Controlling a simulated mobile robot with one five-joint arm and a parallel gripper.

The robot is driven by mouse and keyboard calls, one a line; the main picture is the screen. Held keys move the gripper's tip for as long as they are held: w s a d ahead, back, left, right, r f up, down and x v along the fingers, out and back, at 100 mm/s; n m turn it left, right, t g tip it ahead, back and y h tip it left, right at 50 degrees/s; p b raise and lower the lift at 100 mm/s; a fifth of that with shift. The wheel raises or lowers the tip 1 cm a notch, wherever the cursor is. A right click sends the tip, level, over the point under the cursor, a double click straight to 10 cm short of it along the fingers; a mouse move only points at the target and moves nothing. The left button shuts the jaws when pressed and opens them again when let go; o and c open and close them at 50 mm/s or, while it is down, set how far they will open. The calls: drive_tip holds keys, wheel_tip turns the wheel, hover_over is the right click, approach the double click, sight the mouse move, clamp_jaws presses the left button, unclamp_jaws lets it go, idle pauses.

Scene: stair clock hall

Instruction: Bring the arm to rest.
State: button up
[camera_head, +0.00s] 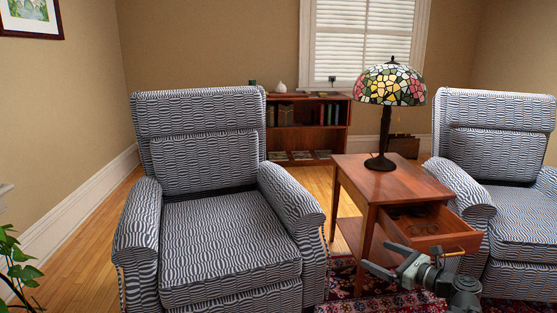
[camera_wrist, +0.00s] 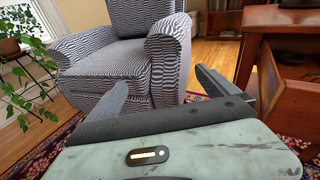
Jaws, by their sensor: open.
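My gripper (camera_head: 386,262) is at the lower right of the head view, low in front of the wooden side table (camera_head: 392,181) and over the patterned rug. In the wrist view my gripper (camera_wrist: 160,85) has its two fingers spread wide with nothing between them. It points toward a blue-and-white patterned armchair (camera_head: 230,232), which also fills the back of the wrist view (camera_wrist: 115,65). The side table's drawer (camera_head: 428,229) is pulled open, and some small dark items lie inside it. My arm is just below the drawer's front in the head view.
A stained-glass lamp (camera_head: 390,88) stands on the side table. A second armchair (camera_head: 500,200) is at the right. A bookcase (camera_head: 306,125) stands at the back wall. A potted plant (camera_wrist: 15,45) is at the left. Wooden floor (camera_head: 85,255) is clear left of the armchair.

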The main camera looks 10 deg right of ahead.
drive_tip(key=w+a+n+g+y+p, duration=0.2)
drive_tip(key=a+n+g+p, duration=0.3)
drive_tip(key=a, duration=1.1)
drive_tip(key=s+a+f+n+g+h+p, duration=0.3)
drive_tip(key=s+a+n+g, duration=0.1)
drive_tip(key=a+n, duration=0.35)
drive_tip(key=s+a+f+n+g+h+p, duration=0.2)
drive_tip(key=s+a+f+n+g+h, duration=0.15)
drive_tip(key=a+n, duration=0.35)
drive_tip(key=s+d+f+n+g+h, duration=0.2)
drive_tip(key=s+d+n+h, duration=0.15)
drive_tip(key=d+n, duration=0.6)
wheel_tip(320, 180, up, 38)
drive_tip(key=p, duration=3.8)
drive_tip(key=shift+w+h, duration=0.25)
drive_tip(key=shift+h, duration=0.05)
